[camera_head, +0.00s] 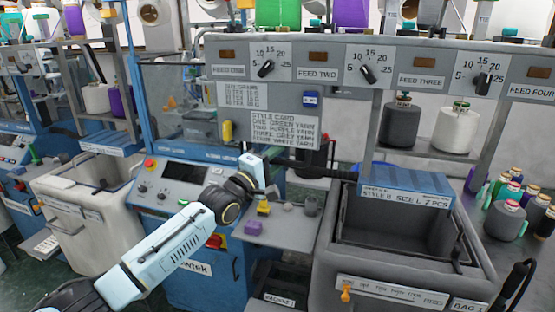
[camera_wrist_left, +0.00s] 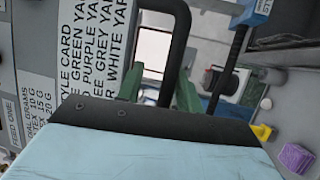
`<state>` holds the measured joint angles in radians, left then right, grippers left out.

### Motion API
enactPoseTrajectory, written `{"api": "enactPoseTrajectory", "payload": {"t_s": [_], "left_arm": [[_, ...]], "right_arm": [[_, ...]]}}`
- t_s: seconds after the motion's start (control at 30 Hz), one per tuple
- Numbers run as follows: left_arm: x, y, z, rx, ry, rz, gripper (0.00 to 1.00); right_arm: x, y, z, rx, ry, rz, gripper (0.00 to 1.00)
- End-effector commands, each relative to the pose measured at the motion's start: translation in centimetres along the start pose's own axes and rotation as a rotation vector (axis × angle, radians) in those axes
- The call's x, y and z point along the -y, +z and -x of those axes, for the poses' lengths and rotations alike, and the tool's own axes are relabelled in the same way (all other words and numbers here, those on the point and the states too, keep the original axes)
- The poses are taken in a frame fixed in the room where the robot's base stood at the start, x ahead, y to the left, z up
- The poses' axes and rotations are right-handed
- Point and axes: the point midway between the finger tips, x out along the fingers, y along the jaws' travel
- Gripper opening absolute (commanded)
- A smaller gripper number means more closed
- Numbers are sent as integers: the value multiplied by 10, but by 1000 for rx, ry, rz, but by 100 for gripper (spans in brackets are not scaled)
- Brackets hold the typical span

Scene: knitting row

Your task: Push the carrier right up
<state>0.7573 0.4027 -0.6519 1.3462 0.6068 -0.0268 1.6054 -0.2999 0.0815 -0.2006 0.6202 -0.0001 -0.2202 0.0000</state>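My left arm comes in from the lower left in the head view. Its pale blue hand (camera_head: 252,168) is in front of the middle machine, below the style card (camera_head: 285,131). In the wrist view the two green fingers of my left gripper (camera_wrist_left: 159,91) stand apart, so it is open. A black bent handle (camera_wrist_left: 180,45) shows between and beyond the fingers; I cannot tell whether they touch it. A dark horizontal bar (camera_head: 318,171) runs right from the hand in the head view. No part is clearly marked as the carrier. My right gripper is not in view.
A grey shelf (camera_head: 285,228) holds a purple block (camera_head: 253,227) and a yellow piece (camera_head: 263,208). Several yarn cones (camera_head: 508,220) crowd the far right. A white bin (camera_head: 70,195) stands left.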

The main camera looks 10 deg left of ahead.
Motion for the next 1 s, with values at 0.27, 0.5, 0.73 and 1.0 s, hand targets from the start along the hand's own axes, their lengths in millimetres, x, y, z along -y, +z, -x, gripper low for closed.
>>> {"api": "enactPoseTrajectory", "payload": {"t_s": [0.27, 0.5, 0.73, 1.0], "left_arm": [[4, 0, 8, 0, -7, 2, 36], [6, 0, 45, 0, -7, 3, 36], [4, 1, 92, 1, -6, 0, 36], [2, 0, 128, 0, -4, 0, 36]], "right_arm": [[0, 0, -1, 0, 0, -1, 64], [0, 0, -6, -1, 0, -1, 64], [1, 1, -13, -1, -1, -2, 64], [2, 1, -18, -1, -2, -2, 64]]}}
